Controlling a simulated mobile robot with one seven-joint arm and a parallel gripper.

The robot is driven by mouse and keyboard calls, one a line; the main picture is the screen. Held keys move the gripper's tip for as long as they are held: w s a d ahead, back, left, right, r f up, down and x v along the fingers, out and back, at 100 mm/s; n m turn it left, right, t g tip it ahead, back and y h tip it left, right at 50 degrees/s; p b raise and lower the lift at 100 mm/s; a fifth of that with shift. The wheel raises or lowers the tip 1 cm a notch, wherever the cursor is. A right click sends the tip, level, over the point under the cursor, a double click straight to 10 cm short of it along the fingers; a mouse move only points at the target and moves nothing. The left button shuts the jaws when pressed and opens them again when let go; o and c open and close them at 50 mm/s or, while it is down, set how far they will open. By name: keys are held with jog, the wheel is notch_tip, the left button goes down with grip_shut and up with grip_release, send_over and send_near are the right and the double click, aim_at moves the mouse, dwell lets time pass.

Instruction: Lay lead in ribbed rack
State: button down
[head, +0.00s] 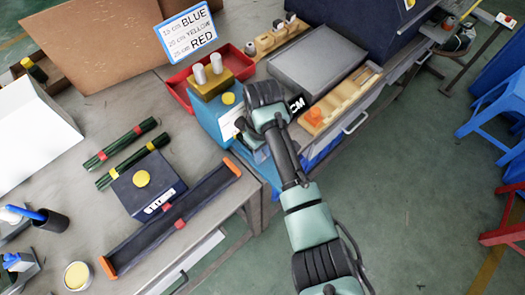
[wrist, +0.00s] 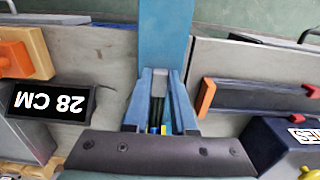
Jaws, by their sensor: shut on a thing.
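My gripper (wrist: 161,92) shows in the wrist view as two blue fingers shut on a thin dark lead (wrist: 158,112), with small yellow and blue bits near it. The lead's ends are hidden. In the head view my wrist covers the gripper, above the blue unit (head: 207,118) at the bench's edge. A tan slotted rack (head: 345,97) with an orange block lies to its right, apart from the gripper. A long dark trough (head: 150,237) with orange ends lies to the left. I cannot tell for certain which of these is the ribbed rack.
A black length sign (wrist: 48,101) reads 28 CM. Dark green bundles (head: 122,144) with coloured bands lie on the left bench, beside a navy box (head: 150,188) with a yellow button. A red tray (head: 178,88) and a grey slab (head: 315,58) stand farther back.

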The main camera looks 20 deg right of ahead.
jog(key=shift+s+d+r+p, duration=0.1)
jog(key=shift+s+d+p, duration=0.1)
jog(key=shift+s+p, duration=0.35)
jog(key=shift+s+d+r+p, duration=0.1)
jog(key=shift+s+d+p, duration=0.05)
jog(key=shift+s+p, duration=0.4)
jog(key=shift+s+d+f+p, duration=0.1)
jog(key=shift+s+d+p, duration=0.15)
jog(key=shift+s+p, duration=0.45)
jog(key=shift+s+d+p, duration=0.25)
jog(key=shift+s+p, duration=0.35)
jog(key=shift+p, duration=0.1)
jog(key=shift+s+d+f+p, duration=0.1)
jog(key=shift+s+d+p, duration=0.15)
jog(key=shift+s+p, duration=0.45)
jog(key=shift+r, duration=0.15)
notch_tip(320, 180, up, 5)
jog(key=p, duration=0.5)
